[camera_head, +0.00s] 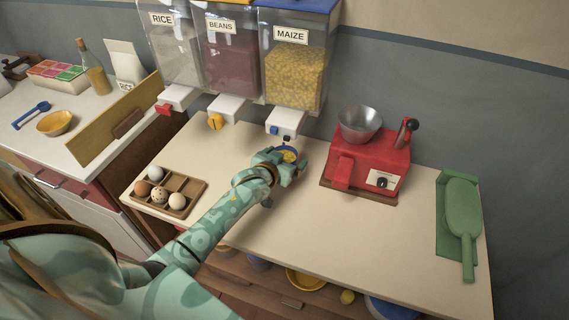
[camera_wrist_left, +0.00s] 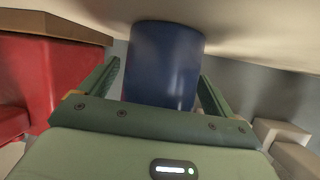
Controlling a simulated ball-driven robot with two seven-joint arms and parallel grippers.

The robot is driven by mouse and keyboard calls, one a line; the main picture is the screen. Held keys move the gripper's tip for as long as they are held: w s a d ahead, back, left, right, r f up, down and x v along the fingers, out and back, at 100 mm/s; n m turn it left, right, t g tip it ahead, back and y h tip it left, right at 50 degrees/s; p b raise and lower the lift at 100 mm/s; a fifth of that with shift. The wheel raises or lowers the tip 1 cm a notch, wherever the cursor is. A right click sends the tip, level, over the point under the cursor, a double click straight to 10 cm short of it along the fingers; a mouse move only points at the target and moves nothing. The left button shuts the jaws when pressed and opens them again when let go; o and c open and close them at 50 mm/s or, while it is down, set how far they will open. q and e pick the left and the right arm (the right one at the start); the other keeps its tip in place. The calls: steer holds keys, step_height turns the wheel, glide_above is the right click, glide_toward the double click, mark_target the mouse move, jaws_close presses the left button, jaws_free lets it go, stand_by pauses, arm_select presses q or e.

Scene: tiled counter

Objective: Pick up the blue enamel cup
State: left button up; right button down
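In the left wrist view the dark blue cup (camera_wrist_left: 163,65) stands between the two fingers of my left gripper (camera_wrist_left: 160,72). The fingers are apart, one on each side; a narrow gap shows at the left finger, and the right finger looks very close to the cup wall. My right gripper is out of view.
A red grinder (camera_head: 368,166) with a metal bowl stands right of the cup. A green scoop (camera_head: 461,210) lies at the far right. An egg tray (camera_head: 185,208) is at the left. Dispensers for rice and beans hang at the back. The counter's front middle is clear.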

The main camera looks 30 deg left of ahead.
arm_select(q)
steer(key=c, duration=1.3)
steer(key=shift+o, duration=0.2)
steer(key=shift+r, duration=0.1)
